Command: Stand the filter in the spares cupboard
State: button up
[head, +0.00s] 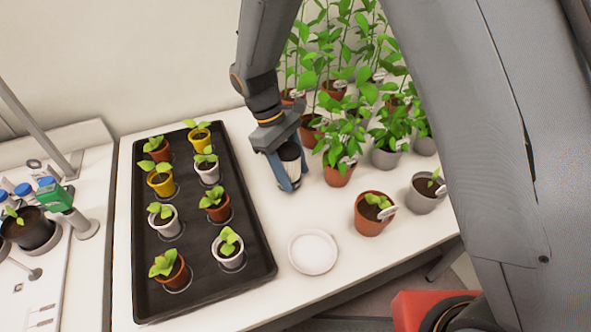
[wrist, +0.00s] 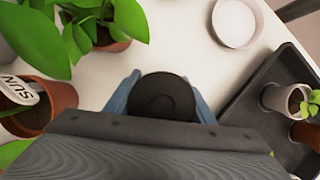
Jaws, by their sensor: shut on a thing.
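The filter (head: 290,160) is a white cylinder with a black top, standing upright between the blue fingers of my gripper (head: 291,172). My gripper is shut on it, over the white table between the black tray and the potted plants. In the wrist view the filter's round black top (wrist: 162,97) sits between the two blue fingers (wrist: 161,100). I cannot tell whether its base touches the table. No cupboard is in view.
A black tray (head: 262,262) with several seedling pots lies to the left. A white saucer (head: 313,252) and an orange pot (head: 368,222) are in front. Tall potted plants (head: 340,135) crowd the right and back. A side bench (head: 85,262) holds bottles.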

jog(key=shift+f, duration=0.25)
jog(key=shift+f, duration=0.1)
jog(key=o, duration=1.2)
jog(key=shift+c, duration=0.2)
